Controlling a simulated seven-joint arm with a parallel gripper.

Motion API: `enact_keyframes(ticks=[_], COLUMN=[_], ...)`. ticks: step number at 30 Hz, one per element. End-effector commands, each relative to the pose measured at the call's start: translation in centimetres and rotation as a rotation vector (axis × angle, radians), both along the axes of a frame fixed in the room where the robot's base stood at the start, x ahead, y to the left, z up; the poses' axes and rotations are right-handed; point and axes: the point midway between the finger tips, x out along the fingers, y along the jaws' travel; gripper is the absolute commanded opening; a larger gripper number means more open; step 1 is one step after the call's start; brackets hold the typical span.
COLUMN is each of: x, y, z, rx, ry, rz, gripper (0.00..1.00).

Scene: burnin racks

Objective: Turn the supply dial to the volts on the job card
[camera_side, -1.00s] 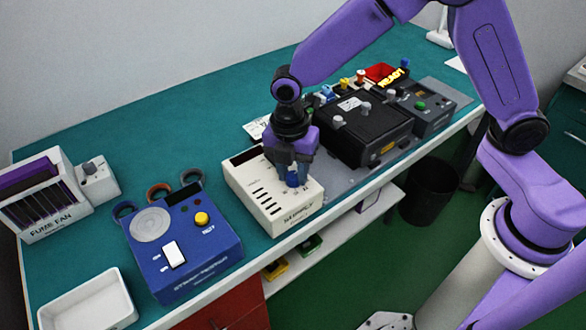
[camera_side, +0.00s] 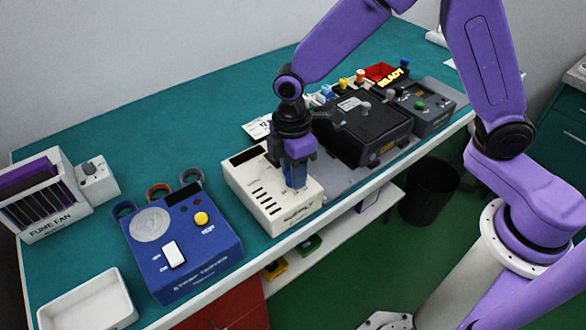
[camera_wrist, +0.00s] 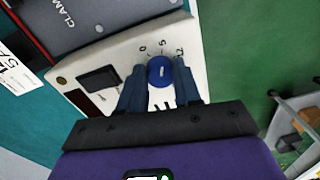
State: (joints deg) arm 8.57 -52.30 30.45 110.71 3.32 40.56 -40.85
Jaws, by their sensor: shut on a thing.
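The cream supply box (camera_side: 262,200) stands near the front edge of the bench, its dark display (camera_side: 247,156) unlit. In the wrist view, its round blue dial (camera_wrist: 160,71) sits between the two fingers of my gripper (camera_wrist: 161,80). The fingers are shut on the dial's sides. The marks 0, 5 and 12 show beyond the dial; I cannot tell which its pointer is at. In the side view my gripper (camera_side: 295,182) points down over the box's right part and hides most of the dial. The job card (camera_side: 258,128) lies behind the box, with a small "12" partly readable.
A black clamp unit (camera_side: 365,135) stands close to the right of the supply. A blue box with a white switch (camera_side: 180,250) stands to the left, with a white tray (camera_side: 88,302) and fume fan unit (camera_side: 48,205) farther left.

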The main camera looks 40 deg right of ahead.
Motion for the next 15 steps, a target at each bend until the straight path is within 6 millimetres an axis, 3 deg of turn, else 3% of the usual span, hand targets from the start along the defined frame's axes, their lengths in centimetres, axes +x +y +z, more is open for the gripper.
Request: enact_keyframes(ticks=[15], x=[-0.14], y=[-0.12], z=[0.11], rx=[-0.002], ry=[0.001], rz=[-0.487], gripper=[0.03])
